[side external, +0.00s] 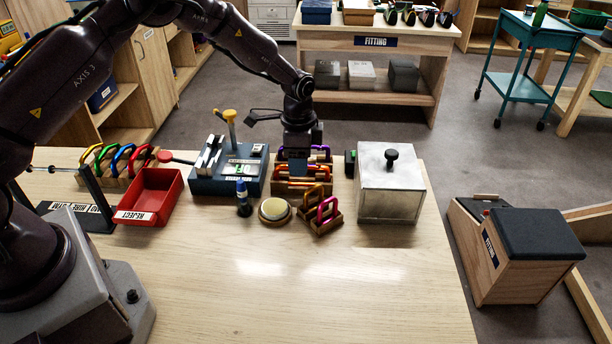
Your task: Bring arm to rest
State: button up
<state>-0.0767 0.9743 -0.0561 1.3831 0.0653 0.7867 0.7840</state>
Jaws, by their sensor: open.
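My gripper (299,158) points down over the far middle of the wooden table (300,290), above a wooden rack of carabiners (320,187). Its fingers are small in this view and partly merge with the rack behind them. It is open, and I see nothing held in it. Whether the fingers touch the rack or a carabiner cannot be told. My arm reaches in from the left, arching over the table.
Near my gripper are a blue device (230,182), a bottle (243,200), a round dish (275,211), a small carabiner block (322,213) and a metal box (390,190). A red REJECT bin (150,195) and another carabiner rack (115,172) stand left. The table's front is clear.

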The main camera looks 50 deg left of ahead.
jog(key=shift+w+d+f, duration=0.1)
jog(key=shift+f, duration=1.3)
jog(key=shift+s+d, duration=0.5)
jog(key=shift+s, duration=0.05)
jog(key=shift+r, duration=0.15)
jog(key=shift+r, duration=1.3)
jog(key=shift+w+a, duration=0.5)
jog(key=shift+w, duration=0.05)
